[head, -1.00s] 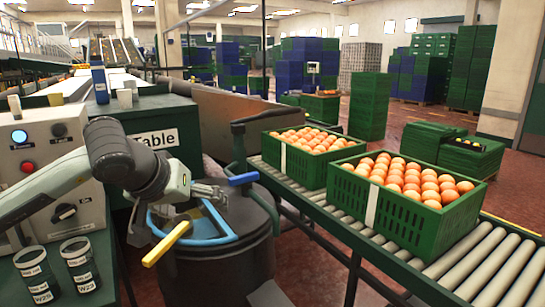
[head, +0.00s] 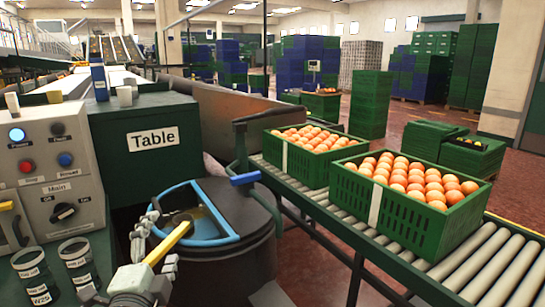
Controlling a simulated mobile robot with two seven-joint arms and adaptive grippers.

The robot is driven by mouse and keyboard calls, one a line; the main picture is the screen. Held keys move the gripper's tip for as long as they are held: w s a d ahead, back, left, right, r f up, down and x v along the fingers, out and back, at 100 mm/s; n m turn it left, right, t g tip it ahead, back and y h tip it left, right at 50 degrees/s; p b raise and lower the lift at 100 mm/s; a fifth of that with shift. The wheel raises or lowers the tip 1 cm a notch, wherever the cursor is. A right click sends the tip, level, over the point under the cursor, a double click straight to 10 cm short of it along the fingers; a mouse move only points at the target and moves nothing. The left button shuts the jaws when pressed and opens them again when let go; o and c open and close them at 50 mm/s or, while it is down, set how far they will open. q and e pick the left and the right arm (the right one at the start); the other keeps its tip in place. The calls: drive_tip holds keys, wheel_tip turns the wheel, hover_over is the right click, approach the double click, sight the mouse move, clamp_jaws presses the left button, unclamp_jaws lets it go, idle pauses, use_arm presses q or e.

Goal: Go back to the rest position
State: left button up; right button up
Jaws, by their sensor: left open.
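My left gripper (head: 155,245) is at the lower left in the head view, pointing up and away, with its fingers apart. Its fingers show on either side of a yellow handle (head: 178,235) at the dark drum (head: 235,260). I cannot tell whether they touch it. The drum's lid has a blue-rimmed opening, with something orange-brown inside. My right gripper is not in view. Two green crates of oranges, a nearer one (head: 455,220) and a farther one (head: 303,172), stand on the roller conveyor (head: 465,270).
A control panel (head: 45,180) with buttons and a knob is at the left. Two labelled cups (head: 75,262) stand below it. A dark green box marked "Table" (head: 150,165) is behind. A blue lever (head: 245,179) is by the drum. Stacked crates (head: 368,104) stand on the open floor beyond.

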use_arm(q)
drive_tip(key=s+a+f+n+g+p, duration=0.1)
drive_tip(key=s+f+n+g, duration=0.3)
drive_tip(key=s+f, duration=0.4)
drive_tip(key=s+a+f+n+g, duration=0.2)
drive_tip(key=s+f+n+g, duration=0.2)
drive_tip(key=f, duration=1.1)
drive_tip(key=s+a+f+n+g+p, duration=0.1)
drive_tip(key=s+f+n+g, duration=0.4)
drive_tip(key=s+f, duration=0.7)
drive_tip(key=shift+s+a+f+g+p, duration=0.2)
drive_tip(key=shift+s+a+g+p, duration=0.3)
drive_tip(key=shift+g, duration=0.6)
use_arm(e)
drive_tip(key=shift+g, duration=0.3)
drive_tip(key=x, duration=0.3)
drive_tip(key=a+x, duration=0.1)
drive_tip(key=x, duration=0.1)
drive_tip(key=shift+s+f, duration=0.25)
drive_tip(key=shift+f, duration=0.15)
use_arm(q)
drive_tip(key=shift+s, duration=0.1)
